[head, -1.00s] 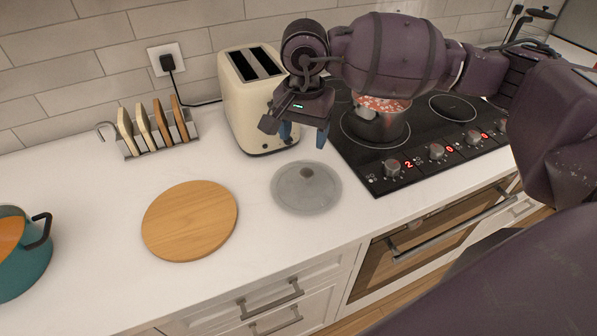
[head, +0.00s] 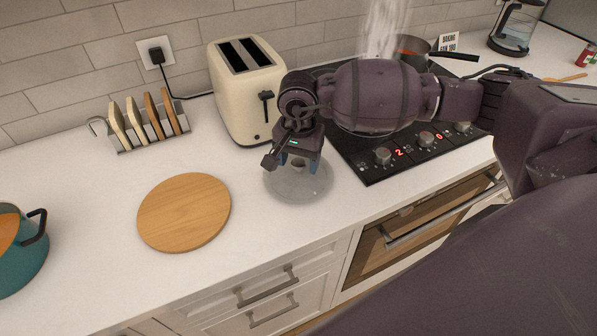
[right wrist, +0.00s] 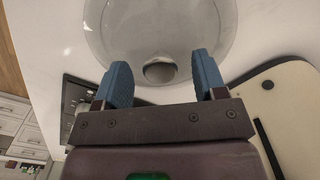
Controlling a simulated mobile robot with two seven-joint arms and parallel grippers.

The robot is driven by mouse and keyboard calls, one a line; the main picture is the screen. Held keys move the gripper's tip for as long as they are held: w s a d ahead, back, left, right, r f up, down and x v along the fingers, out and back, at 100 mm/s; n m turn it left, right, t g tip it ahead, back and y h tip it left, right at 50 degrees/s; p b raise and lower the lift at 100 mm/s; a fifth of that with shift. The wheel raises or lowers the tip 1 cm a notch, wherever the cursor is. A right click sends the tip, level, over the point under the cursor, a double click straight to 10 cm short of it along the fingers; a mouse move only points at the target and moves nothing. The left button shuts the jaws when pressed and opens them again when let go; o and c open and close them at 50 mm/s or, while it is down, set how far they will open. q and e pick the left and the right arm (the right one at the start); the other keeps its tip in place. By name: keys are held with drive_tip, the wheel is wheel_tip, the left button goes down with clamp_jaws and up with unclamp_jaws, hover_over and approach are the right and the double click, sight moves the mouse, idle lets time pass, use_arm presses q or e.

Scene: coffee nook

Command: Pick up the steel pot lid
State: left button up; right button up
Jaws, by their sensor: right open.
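The steel pot lid (head: 299,184) lies flat on the white counter, between the round wooden board and the hob. It is grey and round with a small knob on top. My right gripper (head: 298,164) is directly above the lid and hides most of its knob in the head view. In the right wrist view the open fingers (right wrist: 160,85) stand on either side of the knob (right wrist: 159,70), with clear gaps. The lid's disc (right wrist: 160,25) shows beyond them. I cannot tell whether the fingertips are low enough to be level with the knob. My left gripper is not in view.
A cream toaster (head: 246,92) stands close behind the lid. The black hob (head: 367,167) is to the right, with steam rising behind my arm. A wooden board (head: 184,212) and a teal pot (head: 18,250) are to the left. A rack (head: 149,140) stands behind the board.

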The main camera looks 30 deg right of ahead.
drive_tip(key=c, duration=1.1)
drive_tip(key=shift+o, duration=0.2)
drive_tip(key=shift+r, duration=0.1)
